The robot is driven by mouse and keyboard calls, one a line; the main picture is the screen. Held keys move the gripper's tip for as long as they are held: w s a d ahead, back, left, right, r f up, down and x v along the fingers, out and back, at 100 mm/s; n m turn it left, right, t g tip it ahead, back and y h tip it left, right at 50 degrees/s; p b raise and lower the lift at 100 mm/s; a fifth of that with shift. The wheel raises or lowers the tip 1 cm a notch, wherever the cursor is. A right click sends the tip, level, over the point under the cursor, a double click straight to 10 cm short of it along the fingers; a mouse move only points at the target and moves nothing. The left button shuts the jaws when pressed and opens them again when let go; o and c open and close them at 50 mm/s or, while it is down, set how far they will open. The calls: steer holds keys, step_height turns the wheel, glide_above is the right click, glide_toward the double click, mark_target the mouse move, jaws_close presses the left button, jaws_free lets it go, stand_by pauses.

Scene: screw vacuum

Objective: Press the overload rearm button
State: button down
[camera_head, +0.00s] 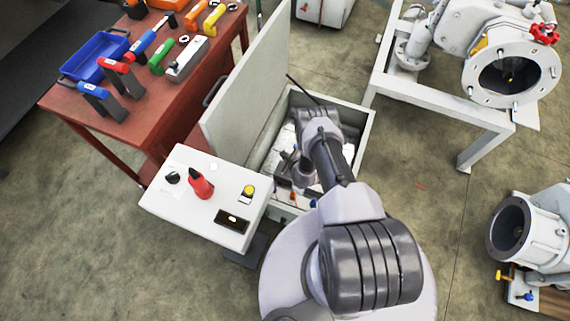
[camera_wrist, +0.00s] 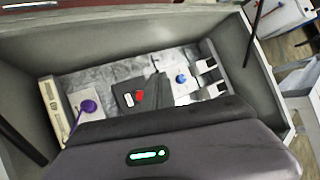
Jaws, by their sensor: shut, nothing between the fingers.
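The open grey electrical cabinet (camera_head: 367,125) has its door swung up to the left in the head view. In the wrist view its panel carries a blue round button (camera_wrist: 181,78), a dark block (camera_wrist: 124,88) with a red button (camera_wrist: 139,96) and a white one, and a purple knob (camera_wrist: 88,106). No label is legible, so I cannot tell for certain which is the overload rearm button. My gripper (camera_wrist: 157,78) is shut and empty inside the cabinet opening, between the red and blue buttons in the picture. Its body hides the lower panel. Contact cannot be told.
Cabinet walls surround my gripper, and the raised door (camera_head: 246,82) stands left. A white control box (camera_head: 212,178) with a red switch and a yellow button is at front left. A red tool table (camera_head: 150,95) is behind it.

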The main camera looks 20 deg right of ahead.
steer(key=shift+s, duration=0.1)
step_height(320, 180, down, 9)
steer(key=b, duration=0.7)
steer(key=shift+b, duration=0.4)
steer(key=shift+r, duration=0.1)
stand_by(1.3)
steer(key=shift+f, duration=0.35)
steer(key=shift+f, duration=0.45)
stand_by(0.4)
steer(key=shift+r, duration=0.15)
steer(key=shift+r+p, duration=0.35)
steer(key=shift+r, duration=0.35)
